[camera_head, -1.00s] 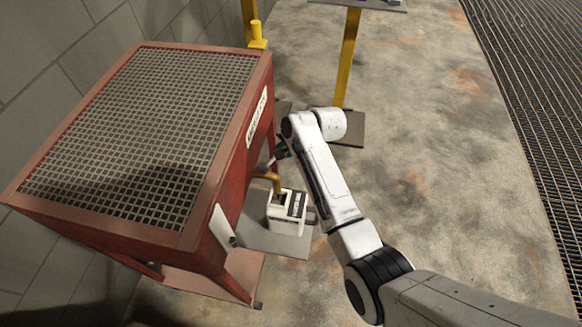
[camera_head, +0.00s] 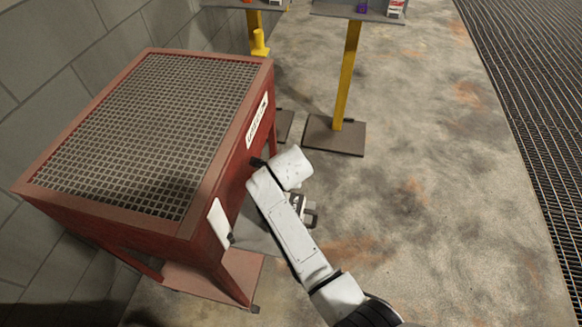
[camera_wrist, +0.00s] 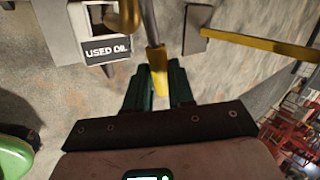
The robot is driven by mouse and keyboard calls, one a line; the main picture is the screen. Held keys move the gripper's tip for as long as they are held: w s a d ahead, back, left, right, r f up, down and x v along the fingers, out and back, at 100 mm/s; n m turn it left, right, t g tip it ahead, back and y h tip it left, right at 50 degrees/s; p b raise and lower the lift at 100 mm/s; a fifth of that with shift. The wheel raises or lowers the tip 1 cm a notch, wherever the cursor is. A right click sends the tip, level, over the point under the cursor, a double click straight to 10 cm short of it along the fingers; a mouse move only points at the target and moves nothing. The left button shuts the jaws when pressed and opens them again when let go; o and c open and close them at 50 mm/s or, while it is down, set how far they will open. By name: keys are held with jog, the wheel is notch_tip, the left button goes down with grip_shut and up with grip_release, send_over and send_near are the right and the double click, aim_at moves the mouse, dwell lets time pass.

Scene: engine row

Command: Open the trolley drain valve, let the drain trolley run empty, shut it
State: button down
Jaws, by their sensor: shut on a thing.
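The red drain trolley (camera_head: 215,110) with its grate top stands at the left in the head view. In the wrist view, my gripper (camera_wrist: 158,76) has its dark green fingers on either side of the yellow-tipped valve lever (camera_wrist: 150,28) and is shut on it. The lever's grey rod runs up out of the picture. A yellow spout (camera_wrist: 126,14) shows beside it, above the used oil container (camera_wrist: 98,42). In the head view my arm hides the gripper, lever and spout, and most of the container (camera_head: 298,203). I cannot tell the valve's setting, and no oil stream is visible.
A yellow post (camera_head: 349,75) on a flat base plate stands behind, with a shelf on top. A block wall (camera_head: 100,30) is close behind the trolley. The floor to the right is clear up to a floor grating (camera_head: 530,110).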

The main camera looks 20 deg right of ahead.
jog(key=shift+s+a+f+m+g+h+b, duration=0.15)
jog(key=shift+s+a+m+h+b, duration=0.2)
jog(key=shift+m+b, duration=0.25)
jog(key=shift+s+a+r+m+g+h+b, duration=0.1)
jog(key=shift+s+a+m+g+h+b, duration=0.1)
jog(key=shift+s+m+h+b, duration=0.4)
jog(key=shift+w+y, duration=0.15)
jog(key=shift+y, duration=0.1)
jog(key=c, duration=1)
grip_release()
jog(key=shift+a, duration=0.1)
jog(key=shift+o, duration=0.2)
jog(key=v, duration=1)
jog(key=shift+a+r, duration=0.15)
jog(key=shift+r, duration=0.2)
